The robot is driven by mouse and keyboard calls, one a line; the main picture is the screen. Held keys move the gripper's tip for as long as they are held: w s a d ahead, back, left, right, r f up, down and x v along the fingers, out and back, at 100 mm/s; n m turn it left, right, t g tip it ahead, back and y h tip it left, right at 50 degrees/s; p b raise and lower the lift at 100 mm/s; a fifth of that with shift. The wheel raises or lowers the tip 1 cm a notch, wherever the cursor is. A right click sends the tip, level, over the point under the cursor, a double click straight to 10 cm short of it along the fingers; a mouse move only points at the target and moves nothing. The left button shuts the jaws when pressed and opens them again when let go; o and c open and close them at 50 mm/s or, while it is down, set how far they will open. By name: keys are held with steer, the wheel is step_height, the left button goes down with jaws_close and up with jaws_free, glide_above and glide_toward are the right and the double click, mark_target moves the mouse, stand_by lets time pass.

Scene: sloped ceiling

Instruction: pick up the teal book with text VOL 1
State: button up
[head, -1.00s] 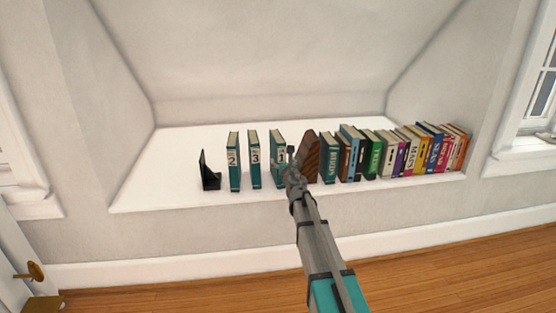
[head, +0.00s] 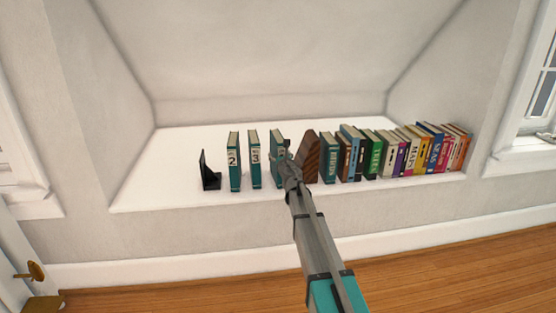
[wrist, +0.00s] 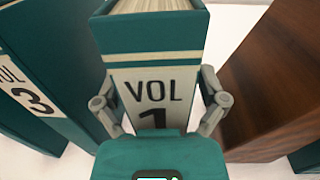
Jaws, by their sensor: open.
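The teal book with text VOL 1 (head: 276,140) stands upright on the white ledge, partly hidden behind my gripper in the head view. In the wrist view the VOL 1 book (wrist: 150,30) is straight ahead, its white label facing me. My gripper (wrist: 158,95) is open, with one finger at each side of the book's spine. I cannot tell whether the fingers touch it. In the head view my gripper (head: 284,158) is right at the book's front.
The VOL 3 book (head: 254,165) and VOL 2 book (head: 234,170) stand to the left, then a black bookend (head: 210,180). A brown wooden bookend (head: 308,160) stands close on the right, followed by a row of several books (head: 375,158). The ledge (head: 150,190) is clear at far left.

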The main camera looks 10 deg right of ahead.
stand_by(0.5)
jaws_close()
stand_by(0.3)
